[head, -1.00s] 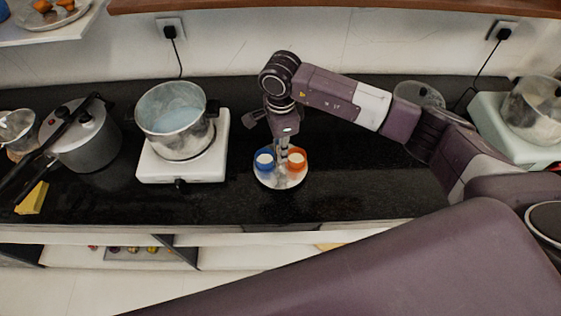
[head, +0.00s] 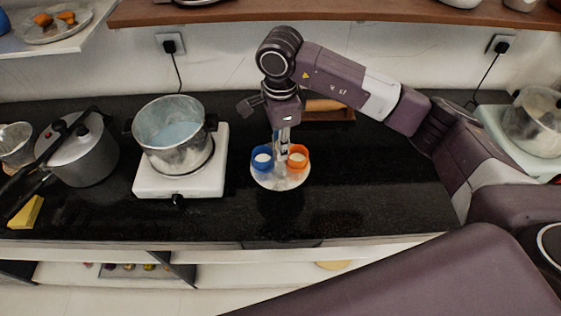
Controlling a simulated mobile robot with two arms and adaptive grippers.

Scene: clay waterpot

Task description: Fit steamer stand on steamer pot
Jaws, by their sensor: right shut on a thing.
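The steamer pot (head: 172,130) is a steel pot with dark side handles and pale bluish water inside. It stands on a white hot plate at the left of centre. The steamer stand (head: 280,180) is a round plate with a blue cup (head: 262,158) and an orange cup (head: 298,157) on it. My right gripper (head: 281,146) points down, shut on the stand's central post between the cups. The stand is to the right of the pot, apart from it. Whether it touches the counter is hard to tell. My left gripper is not in view.
A pressure cooker (head: 77,152) with a long black handle stands left of the pot. A yellow block (head: 26,212) lies near the front edge. A glass-lidded pot (head: 537,118) stands far right. The black counter (head: 370,200) is clear right of the stand.

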